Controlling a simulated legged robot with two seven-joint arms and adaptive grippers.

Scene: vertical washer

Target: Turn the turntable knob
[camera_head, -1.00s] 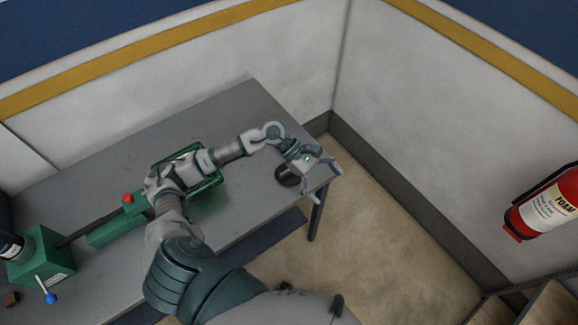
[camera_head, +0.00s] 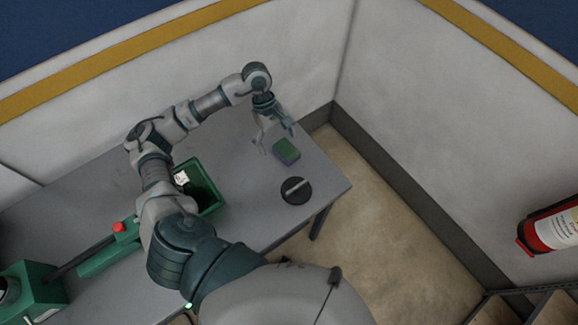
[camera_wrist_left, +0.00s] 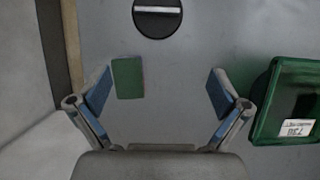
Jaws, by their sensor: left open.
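The turntable knob (camera_head: 296,190) is a round black disc with a pale bar across its top, on the grey table near its right end. It also shows at the top of the left wrist view (camera_wrist_left: 157,16). My left gripper (camera_head: 276,146) is open above the table, farther back than the knob and apart from it. In the left wrist view its two blue-padded fingers (camera_wrist_left: 158,92) are spread wide with nothing held. A green block (camera_head: 286,151) lies on the table close by the fingers, beside the left-hand finger in the wrist view (camera_wrist_left: 128,78). My right gripper is not in view.
A green bin (camera_head: 213,209) with a white label stands left of the knob. A green machine with a red button (camera_head: 119,227) sits farther left on the grey table (camera_head: 256,222). Walls close off the back. A fire extinguisher (camera_head: 552,229) hangs at right.

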